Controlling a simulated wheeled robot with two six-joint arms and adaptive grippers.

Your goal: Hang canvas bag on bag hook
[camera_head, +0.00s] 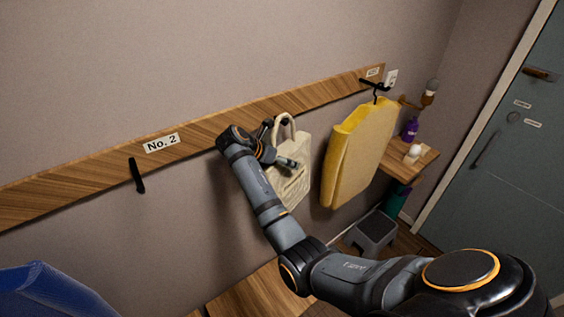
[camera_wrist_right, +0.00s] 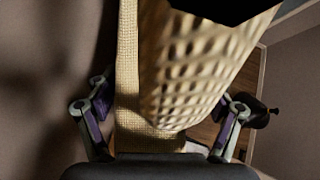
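The cream canvas bag (camera_head: 291,185) is upright in front of the wall, its handle (camera_head: 287,117) looping up across the wooden rail. A small dark piece, perhaps a hook (camera_head: 284,123), shows inside the loop; I cannot tell whether the handle rests on it. My right gripper (camera_head: 284,160) is beside the bag's upper part, overlapping it. In the right wrist view, woven cloth (camera_wrist_right: 195,75) fills the space between its two spread fingers (camera_wrist_right: 160,105); the fingertips are partly hidden. My left gripper is not in view.
A bare dark hook (camera_head: 137,176) hangs by the "No. 2" label (camera_head: 161,143). A yellow item (camera_head: 360,150) hangs on the far hook (camera_head: 375,86). A small shelf (camera_head: 418,158), step stool (camera_head: 372,232) and door (camera_head: 515,150) are at right. Something blue (camera_head: 45,292) is at lower left.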

